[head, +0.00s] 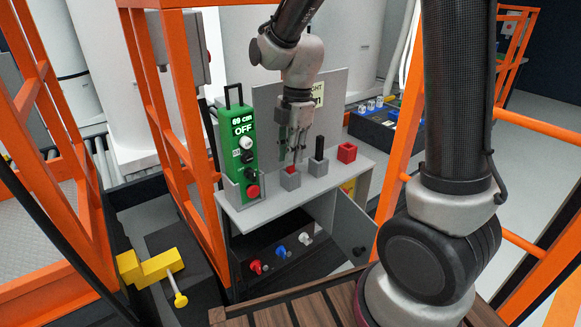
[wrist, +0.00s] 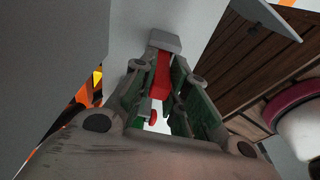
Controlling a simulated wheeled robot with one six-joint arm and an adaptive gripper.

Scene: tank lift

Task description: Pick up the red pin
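The red pin (head: 291,170) stands in a small grey block on the grey shelf in the head view; my fingers hide most of it. My gripper (head: 292,158) points down right over that block, its fingers around the pin. In the wrist view the red pin (wrist: 161,72) lies between the two green-padded fingers of my gripper (wrist: 163,80), with the grey block (wrist: 165,40) beyond the fingertips. Little or no gap shows beside the pin near the tips. Whether the fingers press on it is not clear.
A black pin (head: 319,150) stands in a grey block just right of my gripper, with a red block (head: 347,152) further right. A green control box (head: 244,140) reading OFF stands left on the shelf (head: 265,210). Orange rails (head: 185,110) flank the place.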

